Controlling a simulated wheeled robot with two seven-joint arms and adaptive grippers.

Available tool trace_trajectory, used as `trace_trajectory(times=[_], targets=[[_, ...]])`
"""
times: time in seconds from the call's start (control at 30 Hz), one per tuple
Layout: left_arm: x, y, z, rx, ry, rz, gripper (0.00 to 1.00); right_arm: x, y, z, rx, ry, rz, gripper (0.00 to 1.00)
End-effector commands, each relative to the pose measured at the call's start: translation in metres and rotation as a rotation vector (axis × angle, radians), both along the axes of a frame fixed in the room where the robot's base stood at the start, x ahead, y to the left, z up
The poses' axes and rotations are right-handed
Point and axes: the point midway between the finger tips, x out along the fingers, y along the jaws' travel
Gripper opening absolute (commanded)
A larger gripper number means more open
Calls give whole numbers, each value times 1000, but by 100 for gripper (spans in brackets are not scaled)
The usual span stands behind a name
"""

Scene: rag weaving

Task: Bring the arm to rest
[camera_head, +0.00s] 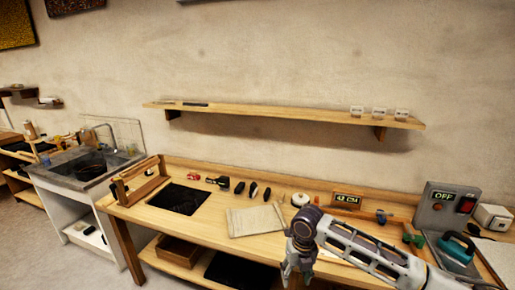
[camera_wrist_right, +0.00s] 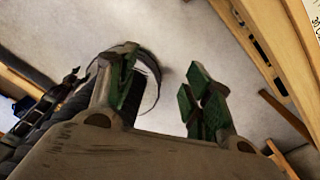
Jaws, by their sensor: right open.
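My right arm (camera_head: 362,248) comes in from the lower right of the head view and lies across the front of the wooden workbench (camera_head: 255,246). My right gripper (camera_head: 297,276) hangs down at the bench's front edge. In the right wrist view its green-padded fingers (camera_wrist_right: 165,88) are spread apart with nothing between them. The wrist view shows pale floor beyond the fingers. My left arm and gripper are not in view.
The bench holds a pale board (camera_head: 255,220), a black mat (camera_head: 180,198), a wooden frame (camera_head: 140,180), a display (camera_head: 347,201) and several small tools. A grey switch box (camera_head: 446,207) and teal iron (camera_head: 457,246) are at right. A wall shelf (camera_head: 285,114) is above.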

Motion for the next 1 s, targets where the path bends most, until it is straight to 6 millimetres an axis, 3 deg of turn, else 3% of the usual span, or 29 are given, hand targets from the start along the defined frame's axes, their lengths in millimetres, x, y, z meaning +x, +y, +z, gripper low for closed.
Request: trace_trajectory(times=[0.27,0.5,0.8,1.0], targets=[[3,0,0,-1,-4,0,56,14,4,-20,44,-14,-144,51],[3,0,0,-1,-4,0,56,34,7,-50,106,-29,-361,51],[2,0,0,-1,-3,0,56,61,-2,-125,217,-36,-818,51],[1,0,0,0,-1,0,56,65,-18,-183,274,-26,-1123,51]])
